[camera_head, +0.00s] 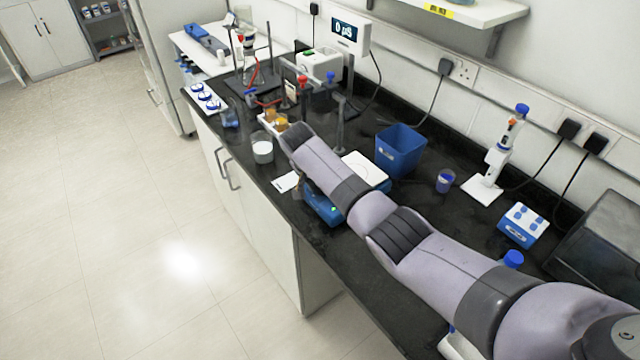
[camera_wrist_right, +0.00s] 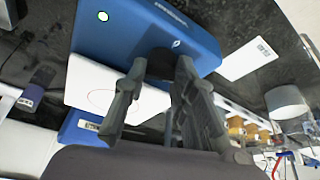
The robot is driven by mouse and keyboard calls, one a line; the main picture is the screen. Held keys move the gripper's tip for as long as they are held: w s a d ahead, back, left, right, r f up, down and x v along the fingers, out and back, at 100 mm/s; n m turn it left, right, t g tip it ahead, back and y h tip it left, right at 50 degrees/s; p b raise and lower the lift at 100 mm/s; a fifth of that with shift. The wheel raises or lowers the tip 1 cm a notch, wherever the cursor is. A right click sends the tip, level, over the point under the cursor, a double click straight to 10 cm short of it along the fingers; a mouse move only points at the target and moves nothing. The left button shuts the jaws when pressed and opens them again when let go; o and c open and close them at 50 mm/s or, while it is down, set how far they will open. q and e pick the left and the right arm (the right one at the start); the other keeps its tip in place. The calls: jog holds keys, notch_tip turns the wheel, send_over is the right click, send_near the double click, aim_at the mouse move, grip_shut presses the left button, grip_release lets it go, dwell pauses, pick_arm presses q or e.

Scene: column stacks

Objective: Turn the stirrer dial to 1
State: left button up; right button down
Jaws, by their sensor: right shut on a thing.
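The stirrer (camera_head: 322,212) is a blue device with a white top plate (camera_head: 367,168), on the black bench under my right arm. A green light shows on its blue body. In the wrist view the stirrer's blue body (camera_wrist_right: 120,30) fills the upper middle. My right gripper (camera_wrist_right: 160,78) is at that face, its two fingers on either side of a dark dial (camera_wrist_right: 160,64) and shut on it. The dial's marks and setting cannot be read. In the head view the dial and my right fingertips are hidden behind my arm. My left gripper is not in view.
A white card (camera_head: 286,182) lies beside the stirrer, with a beaker (camera_head: 262,150) beyond it. A blue bin (camera_head: 400,150), a purple-filled cup (camera_head: 445,181) and a pipette stand (camera_head: 483,189) are to the right.

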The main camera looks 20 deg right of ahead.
jog(key=shift+r, duration=0.1)
dwell(0.4)
jog(key=c, duration=1.6)
grip_release()
jog(key=v, duration=1.2)
